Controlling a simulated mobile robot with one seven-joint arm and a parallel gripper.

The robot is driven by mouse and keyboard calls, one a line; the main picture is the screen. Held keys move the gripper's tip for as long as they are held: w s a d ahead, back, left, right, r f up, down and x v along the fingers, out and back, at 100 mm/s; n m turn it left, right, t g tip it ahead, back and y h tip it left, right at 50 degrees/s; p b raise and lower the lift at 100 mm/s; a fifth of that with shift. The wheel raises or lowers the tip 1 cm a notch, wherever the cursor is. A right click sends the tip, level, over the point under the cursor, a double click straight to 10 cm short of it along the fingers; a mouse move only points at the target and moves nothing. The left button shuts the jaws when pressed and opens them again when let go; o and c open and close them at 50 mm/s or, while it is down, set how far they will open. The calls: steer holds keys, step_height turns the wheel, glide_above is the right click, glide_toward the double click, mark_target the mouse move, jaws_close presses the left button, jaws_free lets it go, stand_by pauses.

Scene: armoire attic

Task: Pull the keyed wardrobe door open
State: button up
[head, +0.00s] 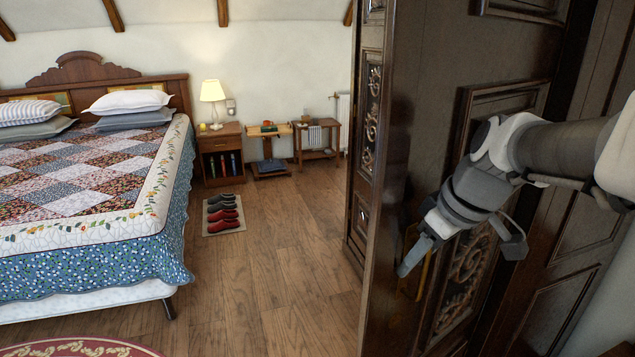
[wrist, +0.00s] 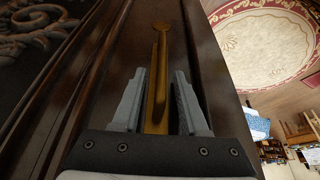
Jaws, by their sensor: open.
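The wardrobe door (head: 425,120) is a tall dark wooden panel with raised mouldings and carved ironwork-like decoration, filling the right of the head view. I cannot tell from these views how far it stands ajar. A brass handle (wrist: 160,50), long and thin with a rounded far end, runs along the door in the wrist view; part of it also shows in the head view (head: 424,276). My gripper (head: 412,258) is open at the handle. In the wrist view its two fingers (wrist: 157,98) stand on either side of the handle, with gaps visible. I cannot make out a key.
Another carved wardrobe panel (head: 369,115) stands behind the door's left edge. A bed (head: 90,225) with a patchwork quilt fills the left. A nightstand (head: 220,153), small stools and a shoe mat (head: 223,229) are farther back. Wooden floor (head: 275,265) between bed and wardrobe is clear.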

steer(key=p+v, duration=0.3)
steer(key=v, duration=1.4)
steer(key=shift+r, duration=0.25)
steer(key=shift+a, duration=0.15)
